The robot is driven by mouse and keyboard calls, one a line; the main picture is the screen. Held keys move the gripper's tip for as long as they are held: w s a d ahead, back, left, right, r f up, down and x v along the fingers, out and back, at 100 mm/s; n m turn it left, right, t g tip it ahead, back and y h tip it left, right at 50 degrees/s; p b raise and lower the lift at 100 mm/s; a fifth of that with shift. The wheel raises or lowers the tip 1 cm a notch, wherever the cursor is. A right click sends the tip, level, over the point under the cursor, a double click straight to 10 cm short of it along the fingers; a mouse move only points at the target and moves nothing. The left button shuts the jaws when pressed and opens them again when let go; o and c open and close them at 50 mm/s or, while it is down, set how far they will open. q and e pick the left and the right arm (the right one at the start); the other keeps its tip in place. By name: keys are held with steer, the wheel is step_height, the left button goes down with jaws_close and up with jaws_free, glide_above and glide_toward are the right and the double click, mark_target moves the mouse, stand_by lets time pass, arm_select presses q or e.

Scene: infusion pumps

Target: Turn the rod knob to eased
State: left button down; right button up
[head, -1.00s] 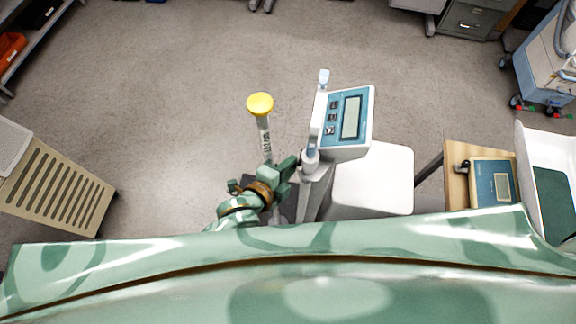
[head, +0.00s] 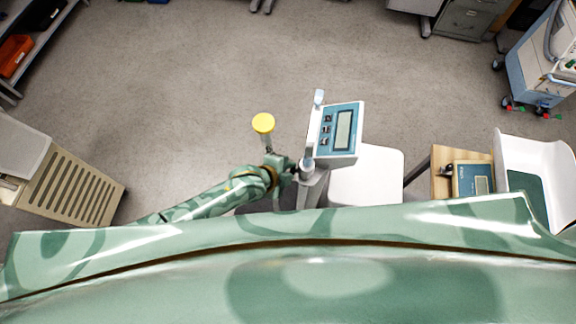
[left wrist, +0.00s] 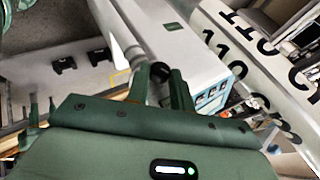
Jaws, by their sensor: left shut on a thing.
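The rod knob (left wrist: 160,71) shows as a small dark round knob between my fingertips in the left wrist view. My left gripper (left wrist: 160,82) is shut on it. In the head view my left gripper (head: 292,166) is at the side of the upright post below the blue-fronted pump (head: 340,130); the knob is hidden there. Any mark for eased cannot be made out. A rod with a yellow cap (head: 263,123) stands just beyond my left wrist. Large black centimetre figures (left wrist: 235,55) show on a white rod in the wrist view. My right gripper is out of view.
A white seat-like surface (head: 367,175) is right of the post. A wooden board with a small display unit (head: 473,180) and a white tray (head: 520,150) are further right. A slatted beige cabinet (head: 70,190) stands at the left.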

arm_select(q)
steer(key=shift+w+r+g+y, duration=0.1)
steer(key=shift+g+y, duration=0.2)
steer(key=shift+g, duration=0.2)
steer(key=c, duration=1.2)
jaws_free()
steer(key=shift+p, duration=0.3)
steer(key=p+v, duration=0.3)
steer(key=v, duration=1.3)
steer(key=shift+w+r, duration=0.15)
